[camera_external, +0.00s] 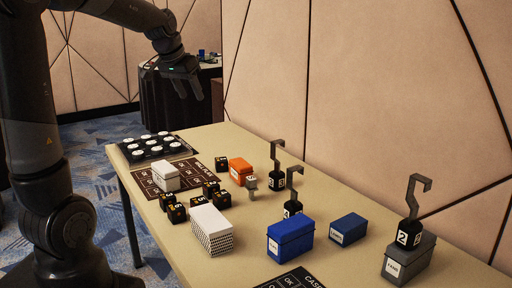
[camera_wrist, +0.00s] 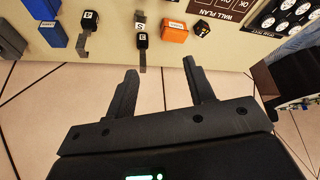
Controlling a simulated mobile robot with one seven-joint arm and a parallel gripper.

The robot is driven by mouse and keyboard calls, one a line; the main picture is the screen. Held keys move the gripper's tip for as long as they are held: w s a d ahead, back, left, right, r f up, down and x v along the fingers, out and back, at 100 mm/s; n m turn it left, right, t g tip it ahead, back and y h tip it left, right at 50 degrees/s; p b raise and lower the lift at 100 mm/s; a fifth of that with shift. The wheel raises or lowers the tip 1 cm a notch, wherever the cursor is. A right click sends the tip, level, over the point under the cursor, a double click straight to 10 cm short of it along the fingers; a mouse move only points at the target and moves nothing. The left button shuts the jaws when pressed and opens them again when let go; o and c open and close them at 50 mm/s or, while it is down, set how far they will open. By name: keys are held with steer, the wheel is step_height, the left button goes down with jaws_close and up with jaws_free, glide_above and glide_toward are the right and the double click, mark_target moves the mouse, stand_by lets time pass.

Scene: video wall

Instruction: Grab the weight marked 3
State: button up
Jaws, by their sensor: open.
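Three black weights with grey hooks stand on the table. One hooked weight (camera_external: 276,181) is at the back beside the orange box, with a small label that looks like 3, though it is hard to read. Another (camera_external: 293,208) stands nearer, its label unclear; the third (camera_external: 408,235), on a grey box at the right, reads 2. In the wrist view the weight by the orange box (camera_wrist: 141,41) and the other middle weight (camera_wrist: 89,21) lie beyond my fingers. My gripper (camera_external: 191,92) is open and empty, high beyond the table's far left; its fingers (camera_wrist: 160,68) touch nothing.
The orange box (camera_external: 240,171), blue box (camera_external: 290,238), smaller blue box (camera_external: 348,229) and white boxes (camera_external: 212,230) surround the weights. Several black cubes (camera_external: 222,163) and a tray of round discs (camera_external: 153,148) are at left. The wall (camera_external: 340,90) rises close behind the table.

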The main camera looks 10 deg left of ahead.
steer(key=w+d+f+m, duration=0.1)
steer(key=w+d+f, duration=0.3)
steer(key=w+d, duration=0.3)
steer(key=m+g, duration=0.1)
steer(key=m, duration=0.2)
glide_above(273, 143)
steer(key=s+a, duration=0.1)
steer(key=s, duration=0.1)
steer(key=shift+h, duration=0.4)
steer(key=f, duration=1.2)
steer(key=shift+w+a+f, duration=0.15)
steer(key=shift+a+f, duration=0.05)
steer(key=shift+f, duration=0.2)
steer(key=x, duration=0.5)
steer(key=shift+d+f, duration=0.1)
steer(key=shift+f, duration=0.1)
steer(key=shift+a+x, duration=0.15)
steer(key=shift+x, duration=1.3)
steer(key=shift+a+x, duration=0.2)
steer(key=shift+x, duration=1.25)
steer(key=shift+s, duration=0.2)
steer(key=shift+c, duration=0.2)
jaws_close()
